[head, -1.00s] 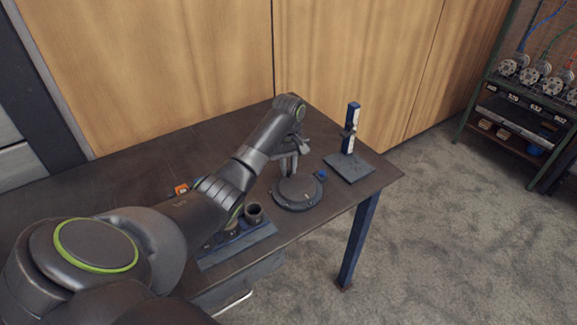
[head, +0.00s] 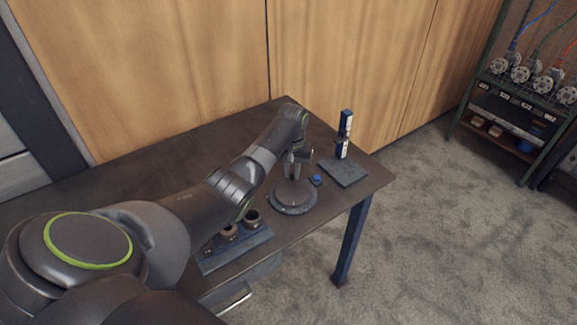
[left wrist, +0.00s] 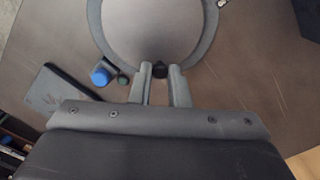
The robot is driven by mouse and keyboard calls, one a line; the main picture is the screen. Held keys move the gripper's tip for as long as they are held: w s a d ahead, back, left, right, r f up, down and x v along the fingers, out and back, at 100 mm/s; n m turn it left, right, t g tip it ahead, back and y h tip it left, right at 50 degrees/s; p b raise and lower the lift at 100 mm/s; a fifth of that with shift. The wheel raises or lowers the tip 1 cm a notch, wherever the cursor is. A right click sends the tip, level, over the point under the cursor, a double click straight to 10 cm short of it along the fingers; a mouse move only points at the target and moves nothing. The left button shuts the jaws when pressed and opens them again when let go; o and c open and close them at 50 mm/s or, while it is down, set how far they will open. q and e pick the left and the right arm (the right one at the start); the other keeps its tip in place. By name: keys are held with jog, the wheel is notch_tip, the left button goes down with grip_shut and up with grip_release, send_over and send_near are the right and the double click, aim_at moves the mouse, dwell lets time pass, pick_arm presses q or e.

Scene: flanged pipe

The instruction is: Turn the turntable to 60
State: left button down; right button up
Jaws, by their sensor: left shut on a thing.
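The turntable (head: 292,197) is a round dark grey disc on the table, near its right end. In the left wrist view its plate (left wrist: 150,30) shows as a grey disc inside a darker ring. My left gripper (head: 293,170) stands over the turntable's far edge, pointing down. In the left wrist view the fingers (left wrist: 160,76) are shut on a small black knob (left wrist: 160,69) at the plate's rim. The scale marks are too small to read. My right gripper is not in view.
A blue button (head: 316,179) sits right of the turntable. Beyond it stands a blue and white height gauge (head: 345,135) on a flat base (head: 343,173). A blue holder with several cups (head: 228,232) lies left of the turntable. A shelf rack (head: 510,120) stands far right.

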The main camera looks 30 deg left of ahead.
pick_arm(q)
jog(key=m, duration=0.1)
jog(key=d+m+p, duration=0.1)
jog(key=m, duration=0.1)
jog(key=w+d+m+p, duration=0.1)
jog(key=m, duration=0.1)
jog(key=shift+r, duration=0.1)
jog(key=shift+m, duration=0.3)
dwell(0.4)
jog(key=c, duration=1.4)
grip_release()
jog(key=shift+o, duration=0.2)
jog(key=shift+r, duration=0.55)
notch_tip(320, 180, up, 16)
